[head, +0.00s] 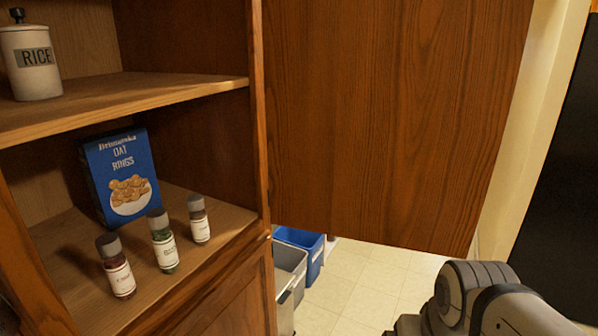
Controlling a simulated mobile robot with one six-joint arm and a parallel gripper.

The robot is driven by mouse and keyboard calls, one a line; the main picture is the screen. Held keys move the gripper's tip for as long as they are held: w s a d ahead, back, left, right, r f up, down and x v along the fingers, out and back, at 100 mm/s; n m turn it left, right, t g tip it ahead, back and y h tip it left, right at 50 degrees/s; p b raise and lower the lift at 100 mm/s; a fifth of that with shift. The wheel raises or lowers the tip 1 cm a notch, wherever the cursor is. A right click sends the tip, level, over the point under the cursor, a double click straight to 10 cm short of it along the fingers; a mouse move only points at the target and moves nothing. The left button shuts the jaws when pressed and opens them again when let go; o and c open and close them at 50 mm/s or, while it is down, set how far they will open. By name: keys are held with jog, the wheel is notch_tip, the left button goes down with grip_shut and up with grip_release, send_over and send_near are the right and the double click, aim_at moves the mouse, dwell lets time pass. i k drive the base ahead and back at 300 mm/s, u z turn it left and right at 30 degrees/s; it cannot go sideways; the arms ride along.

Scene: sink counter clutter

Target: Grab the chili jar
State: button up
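Three small spice jars stand upright on the lower cabinet shelf in the head view. The one nearest the front left has dark red contents, a dark cap and a white label; it looks like the chili jar (119,275), though its lettering is too small to read surely. A jar with green contents (164,250) stands right of it, and a jar with brownish contents (199,222) stands farther right. The jars are apart from one another. My arm shows at the bottom right, well away from the jars. My gripper's fingertips are not in view.
A blue oat rings box (121,178) stands behind the jars. A white rice canister (31,62) stands on the upper shelf (140,97). An open wooden door (385,120) lies between the shelves and the right side. Blue (308,249) and grey (288,270) bins stand below.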

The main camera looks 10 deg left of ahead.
aim_at(115, 264)
jog(key=u, duration=3.4)
jog(key=k, duration=1.4)
jog(key=z, duration=1.15)
jog(key=i, duration=0.5)
jog(key=u, duration=0.05)
